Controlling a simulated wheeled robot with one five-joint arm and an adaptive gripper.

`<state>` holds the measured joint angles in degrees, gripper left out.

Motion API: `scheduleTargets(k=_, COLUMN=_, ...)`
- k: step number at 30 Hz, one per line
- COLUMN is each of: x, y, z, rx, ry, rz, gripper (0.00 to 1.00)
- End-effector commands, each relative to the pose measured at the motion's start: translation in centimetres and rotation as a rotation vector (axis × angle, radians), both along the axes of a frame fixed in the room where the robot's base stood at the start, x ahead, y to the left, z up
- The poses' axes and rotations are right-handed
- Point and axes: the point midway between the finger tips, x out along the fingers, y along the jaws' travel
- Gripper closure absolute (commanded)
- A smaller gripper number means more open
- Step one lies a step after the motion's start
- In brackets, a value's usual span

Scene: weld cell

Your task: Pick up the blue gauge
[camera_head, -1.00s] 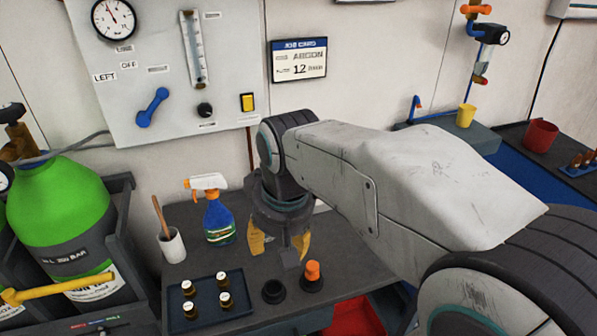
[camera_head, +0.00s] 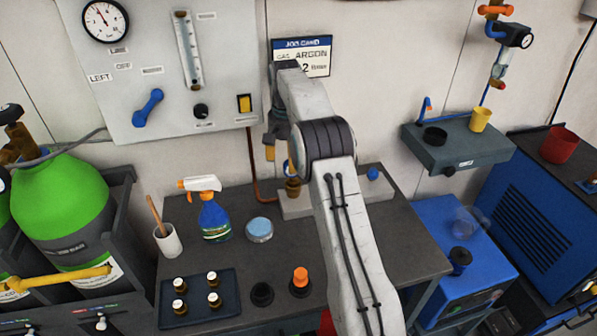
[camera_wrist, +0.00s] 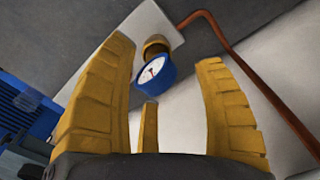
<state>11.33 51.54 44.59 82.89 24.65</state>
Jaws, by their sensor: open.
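The blue gauge (camera_wrist: 152,72) has a white dial and sits on a brass fitting (camera_wrist: 156,45) at a pale block. In the wrist view it lies beyond my fingers, in the gap between them and nearer the left one, with no contact visible.
A copper pipe (camera_wrist: 235,62) runs beside the gauge. On the bench are the pale block (camera_head: 293,207), a round tin (camera_head: 259,230), a spray bottle (camera_head: 214,218), a white cup (camera_head: 168,241) and a tray of small bottles (camera_head: 228,307). A blue ball-like knob (camera_head: 373,174) is right of my arm.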

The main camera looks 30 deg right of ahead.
Motion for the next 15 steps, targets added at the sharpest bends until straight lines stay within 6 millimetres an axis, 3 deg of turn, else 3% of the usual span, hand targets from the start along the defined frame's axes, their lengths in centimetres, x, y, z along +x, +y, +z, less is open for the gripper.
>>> scheduleTargets(k=15, x=1.1, y=-1.0, z=-3.3, rx=0.004, ry=0.022, rz=-0.045, gripper=0.38)
